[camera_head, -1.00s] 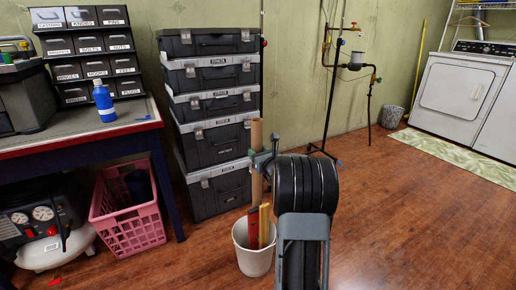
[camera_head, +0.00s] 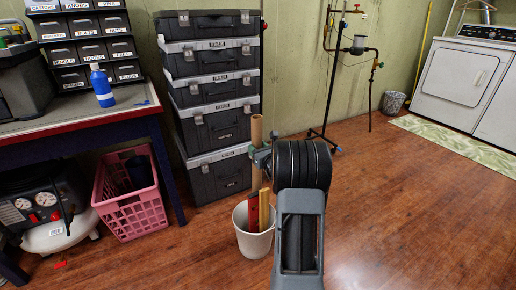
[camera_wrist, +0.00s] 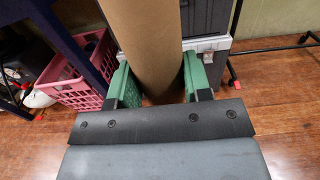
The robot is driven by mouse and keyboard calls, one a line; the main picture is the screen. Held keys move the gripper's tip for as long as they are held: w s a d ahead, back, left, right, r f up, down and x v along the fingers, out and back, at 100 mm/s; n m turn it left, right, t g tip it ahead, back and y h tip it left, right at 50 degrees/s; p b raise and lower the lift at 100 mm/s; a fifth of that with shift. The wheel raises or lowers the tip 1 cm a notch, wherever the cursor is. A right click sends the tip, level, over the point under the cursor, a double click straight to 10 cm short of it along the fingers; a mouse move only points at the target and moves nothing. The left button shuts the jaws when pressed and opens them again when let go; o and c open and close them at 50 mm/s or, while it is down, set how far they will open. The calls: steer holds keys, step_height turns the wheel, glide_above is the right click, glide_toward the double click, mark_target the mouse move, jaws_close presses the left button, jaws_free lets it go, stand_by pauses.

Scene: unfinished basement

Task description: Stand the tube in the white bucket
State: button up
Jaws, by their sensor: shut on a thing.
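A tan cardboard tube (camera_head: 257,130) stands upright in my gripper (camera_head: 262,158), above the white bucket (camera_head: 254,242). The wrist view shows the tube (camera_wrist: 148,45) between the green fingers of my gripper (camera_wrist: 160,88), which are shut on it. The bucket stands on the wood floor and holds a red piece (camera_head: 253,212) and a yellow piece (camera_head: 264,210). The tube's lower part runs down behind these pieces at the bucket's mouth. Its bottom end is hidden, so I cannot tell how deep it reaches.
Stacked dark toolboxes (camera_head: 216,125) stand behind the bucket. A pink basket (camera_head: 132,205) and a compressor (camera_head: 45,205) sit left, by the workbench (camera_head: 85,125). A pipe stand (camera_head: 331,90) is behind on the right. The floor at right is clear.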

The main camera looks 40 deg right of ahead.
steer(key=o, duration=1.1)
steer(key=shift+c, duration=0.2)
steer(key=s+a+p, duration=0.1)
steer(key=s+p, duration=0.3)
steer(key=s, duration=0.9)
steer(key=shift+s+a, duration=0.4)
steer(key=s+a+r+n+g+y+p, duration=0.1)
steer(key=a+r+n+g+y+p, duration=0.45)
steer(key=a+r+n+p, duration=0.7)
steer(key=s+a+r+n+g+y+p, duration=0.2)
steer(key=a+r+n+g+y+p, duration=0.3)
steer(key=a+r+n+y+p, duration=0.7)
steer(key=s+a+r+n+g+h+p, duration=0.2)
steer(key=s+r+n+h+p, duration=0.3)
steer(key=r, duration=0.4)
steer(key=s+a+r+n+g+h+p, duration=0.1)
steer(key=s+a+r+n+h+p, duration=0.1)
steer(key=s+r+n+h+p, duration=0.3)
step_height(320, 180, up, 4)
steer(key=n+h+p, duration=0.3)
steer(key=h+p, duration=0.1)
steer(key=h, duration=0.1)
steer(key=shift+s+g, duration=0.15)
steer(key=shift+g, duration=0.2)
